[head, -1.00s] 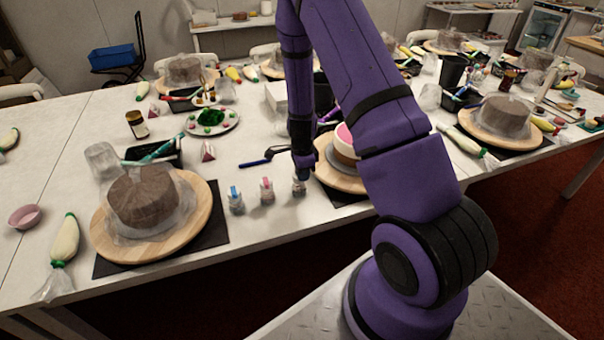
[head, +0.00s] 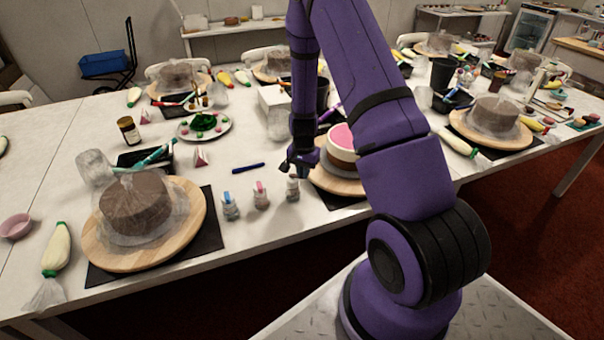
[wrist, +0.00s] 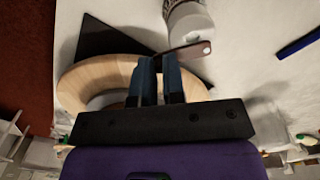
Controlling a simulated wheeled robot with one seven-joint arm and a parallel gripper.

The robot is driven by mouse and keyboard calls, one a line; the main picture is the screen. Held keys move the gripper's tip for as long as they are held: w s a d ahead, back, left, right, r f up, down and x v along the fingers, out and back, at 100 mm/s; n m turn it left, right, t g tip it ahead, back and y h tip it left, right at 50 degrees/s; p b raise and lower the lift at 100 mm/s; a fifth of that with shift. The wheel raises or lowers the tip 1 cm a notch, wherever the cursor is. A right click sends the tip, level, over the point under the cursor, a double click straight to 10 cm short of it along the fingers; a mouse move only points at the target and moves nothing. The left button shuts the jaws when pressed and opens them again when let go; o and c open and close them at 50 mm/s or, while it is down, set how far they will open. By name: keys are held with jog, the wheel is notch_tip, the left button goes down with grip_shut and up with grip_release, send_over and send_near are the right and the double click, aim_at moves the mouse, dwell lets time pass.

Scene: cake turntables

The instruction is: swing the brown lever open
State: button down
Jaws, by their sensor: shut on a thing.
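The brown lever (wrist: 192,52) is a thin flat bar with a brown rounded end, seen in the wrist view. It lies across the end of a small whitish bottle (wrist: 188,22). My gripper (wrist: 158,62) is shut on the lever's near part, and the fingers hide the held part. In the head view my gripper (head: 286,168) is just above and behind the rightmost small bottle (head: 293,190). The lever is too small and covered there to make out.
Two similar bottles, with a blue top (head: 230,207) and a pink top (head: 260,196), stand to the left. A blue pen (head: 248,168) lies behind them. A wooden turntable (head: 335,182) with a pink-topped cake (head: 341,150) is close on the right.

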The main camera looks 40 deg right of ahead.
jog(key=shift+w+d+n, duration=0.25)
jog(key=shift+w+n, duration=0.2)
jog(key=shift+n, duration=0.9)
jog(key=shift+w+d+n, duration=0.3)
jog(key=shift+w+n, duration=0.2)
jog(key=shift+n, duration=0.9)
jog(key=shift+w+d+n, duration=0.25)
jog(key=shift+w+n, duration=0.2)
jog(key=shift+n, duration=0.9)
jog(key=c, duration=1.2)
grip_release()
jog(key=shift+w, duration=0.1)
notch_tip(320, 180, up, 11)
jog(key=shift+f, duration=0.1)
